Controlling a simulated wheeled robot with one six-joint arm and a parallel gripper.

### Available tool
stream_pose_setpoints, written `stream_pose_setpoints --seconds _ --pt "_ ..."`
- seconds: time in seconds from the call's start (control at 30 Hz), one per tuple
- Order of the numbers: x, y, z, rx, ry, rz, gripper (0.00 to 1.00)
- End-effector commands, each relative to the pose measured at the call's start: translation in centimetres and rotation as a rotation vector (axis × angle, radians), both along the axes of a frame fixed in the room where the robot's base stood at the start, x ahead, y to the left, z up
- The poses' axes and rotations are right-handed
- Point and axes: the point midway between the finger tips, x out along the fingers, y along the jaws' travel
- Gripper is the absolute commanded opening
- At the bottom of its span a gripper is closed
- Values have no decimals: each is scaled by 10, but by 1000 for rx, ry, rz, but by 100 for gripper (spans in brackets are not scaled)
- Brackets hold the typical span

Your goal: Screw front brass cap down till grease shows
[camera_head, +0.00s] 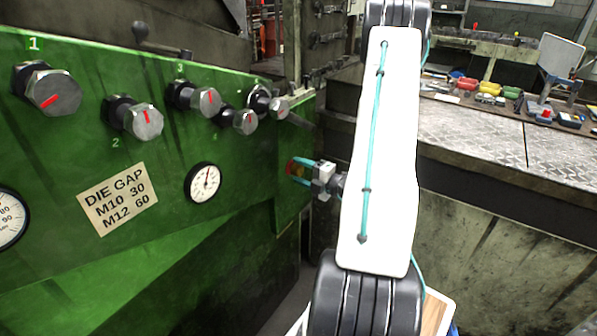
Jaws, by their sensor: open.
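My gripper (291,172) is in front of the narrow green side panel at the right end of the machine, right of the small dial. Its jaws are open and point left at the panel. A small reddish-brass piece (297,169) shows between or just behind the teal fingers; it may be the brass cap. It is too small to tell whether the fingers touch it or stand around it. No grease can be made out.
The green machine face (230,160) carries several dark knobs with red marks, a dial gauge (202,183) and a DIE GAP label (117,198). A lever (160,42) stands on top. A metal bench (470,135) with coloured bins is at the right. My arm blocks the middle.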

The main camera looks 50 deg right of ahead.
Motion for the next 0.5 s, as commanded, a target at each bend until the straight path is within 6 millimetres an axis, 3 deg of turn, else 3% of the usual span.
stream_pose_setpoints --seconds 0.3,0.5 --pt "-54 -6 0 1 1 -6 59" --pt "-66 -6 0 1 1 -2 59"
